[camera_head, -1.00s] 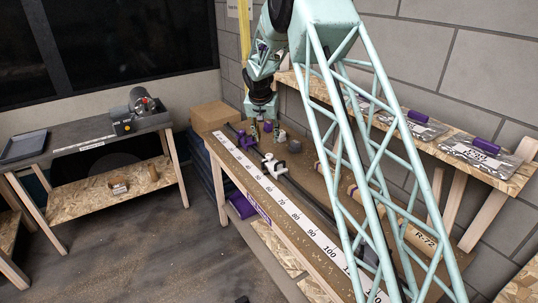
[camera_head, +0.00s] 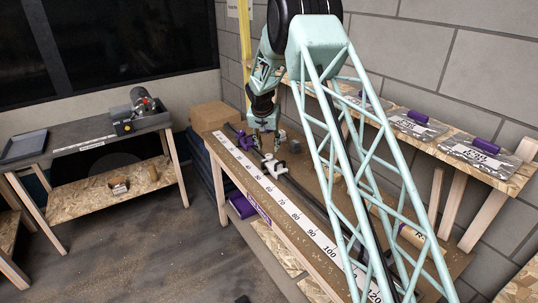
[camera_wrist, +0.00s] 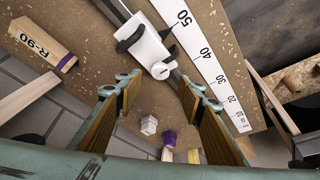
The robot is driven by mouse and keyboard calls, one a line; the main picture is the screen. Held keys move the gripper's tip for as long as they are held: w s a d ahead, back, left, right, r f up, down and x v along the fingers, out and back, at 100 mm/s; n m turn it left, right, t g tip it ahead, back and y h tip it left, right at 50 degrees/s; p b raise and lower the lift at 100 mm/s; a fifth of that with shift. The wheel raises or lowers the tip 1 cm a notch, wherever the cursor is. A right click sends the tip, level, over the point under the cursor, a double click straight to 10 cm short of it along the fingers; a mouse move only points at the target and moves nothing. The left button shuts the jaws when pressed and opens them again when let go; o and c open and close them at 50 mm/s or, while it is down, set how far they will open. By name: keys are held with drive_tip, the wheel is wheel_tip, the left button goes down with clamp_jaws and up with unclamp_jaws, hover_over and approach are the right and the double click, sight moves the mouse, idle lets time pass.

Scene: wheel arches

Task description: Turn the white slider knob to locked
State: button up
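The white slider (camera_head: 272,165) sits on the dark rail along the ruler on the long bench. In the wrist view its white body (camera_wrist: 147,46) is near the top centre, with a small round white knob (camera_wrist: 161,70) at its lower end and black parts at its sides. My gripper (camera_head: 266,150) is just above and behind the white slider in the head view. In the wrist view my gripper (camera_wrist: 158,90) has its two fingers wide apart with nothing between them. The knob lies just beyond the fingertips, apart from them. I cannot read any lock marking.
A purple slider (camera_head: 245,141) is farther along the rail. A wooden block marked R-90 (camera_wrist: 42,44) lies left in the wrist view. A cardboard box (camera_head: 214,116) stands at the bench's far end. A wall shelf (camera_head: 490,170) with purple-handled packs runs along the right.

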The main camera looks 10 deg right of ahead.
sight(269, 155)
drive_tip(key=shift+x, duration=3.55)
drive_tip(key=shift+c, duration=0.8)
drive_tip(key=c, duration=0.7)
